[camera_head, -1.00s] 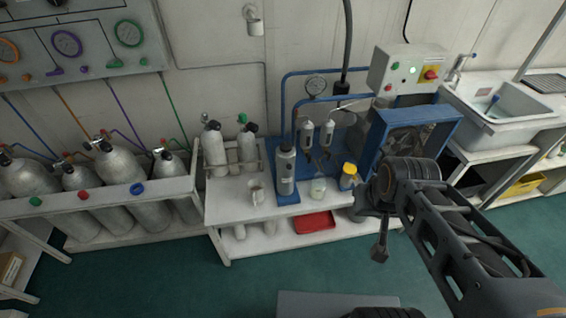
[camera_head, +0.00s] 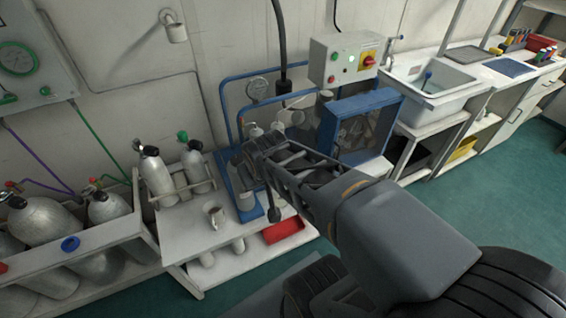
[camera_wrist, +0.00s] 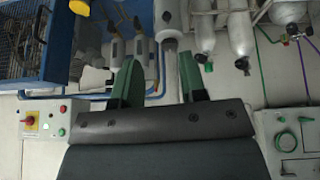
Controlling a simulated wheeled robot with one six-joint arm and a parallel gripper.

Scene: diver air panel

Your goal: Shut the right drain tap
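Two slim silver filter bowls stand side by side on the blue compressor frame. In the wrist view, which appears upside down, they are the pale cylinders (camera_wrist: 118,50) and (camera_wrist: 140,48), just beyond my fingers. Small dark fittings show at their ends, but I cannot make out the right drain tap or its handle position. In the head view my arm covers the lower bowls and taps. My gripper (camera_wrist: 160,82) has two green fingers spread apart with nothing between them. A larger silver cylinder (camera_wrist: 168,18) stands beside the bowls, beyond the gap between the fingers.
A blue caged fan unit (camera_head: 358,125) and a control box (camera_head: 343,60) stand to the right of the filters. Blue pipes and a gauge (camera_head: 257,88) are behind.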

